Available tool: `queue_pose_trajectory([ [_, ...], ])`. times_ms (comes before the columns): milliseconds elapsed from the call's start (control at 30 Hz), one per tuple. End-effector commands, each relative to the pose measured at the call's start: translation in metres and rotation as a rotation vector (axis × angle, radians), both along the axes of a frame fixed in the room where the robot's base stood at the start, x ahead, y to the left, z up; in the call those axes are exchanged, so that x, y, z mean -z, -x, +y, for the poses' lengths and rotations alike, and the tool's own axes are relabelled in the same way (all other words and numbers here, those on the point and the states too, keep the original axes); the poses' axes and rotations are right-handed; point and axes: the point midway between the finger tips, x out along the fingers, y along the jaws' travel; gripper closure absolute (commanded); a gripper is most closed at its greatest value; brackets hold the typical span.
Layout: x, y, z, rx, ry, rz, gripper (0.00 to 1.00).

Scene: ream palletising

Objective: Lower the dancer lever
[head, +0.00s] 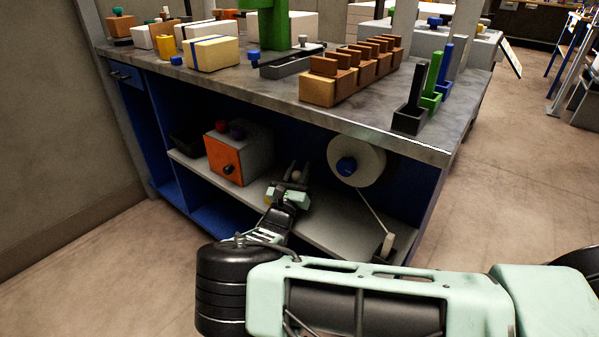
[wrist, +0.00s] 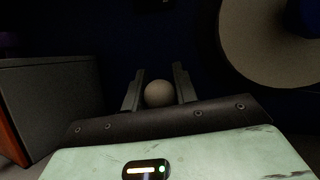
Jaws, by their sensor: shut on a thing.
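My gripper (head: 299,171) reaches into the lower bay of the bench, left of the white roll. It is shut on a pale round knob (head: 296,176), which also sits between the two dark fingers in the wrist view (wrist: 159,94). The knob looks like the end of the dancer lever; the lever's arm is hidden behind my gripper and in shadow. The white roll (head: 357,155) has a blue hub, and a pale strip runs from it down to a small whitish upright piece (head: 387,243) at the shelf's right.
An orange-fronted grey box (head: 238,154) stands on the shelf left of my gripper; its side shows close by in the wrist view (wrist: 52,95). The roll is close on the right (wrist: 270,40). The benchtop (head: 275,93) overhead carries blocks and holders. The grey shelf (head: 325,215) has bare room in front.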

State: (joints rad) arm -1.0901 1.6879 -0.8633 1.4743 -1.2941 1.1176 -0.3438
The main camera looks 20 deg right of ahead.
Motion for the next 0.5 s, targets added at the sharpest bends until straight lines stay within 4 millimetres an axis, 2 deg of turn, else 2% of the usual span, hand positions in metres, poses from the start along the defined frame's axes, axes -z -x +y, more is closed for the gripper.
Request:
queue_pose_trajectory([
  [100, 0.0001, 0.0003, -0.0001, 0.0, -0.001, 0.001, 1.0],
  [133, 0.0001, 0.0003, -0.0001, 0.0, -0.001, 0.001, 0.63],
  [200, 0.0002, 0.0003, 0.0001, 0.0, -0.001, 0.001, 0.5],
  [500, 0.0006, 0.0013, 0.0011, -0.001, -0.001, 0.002, 0.5],
])
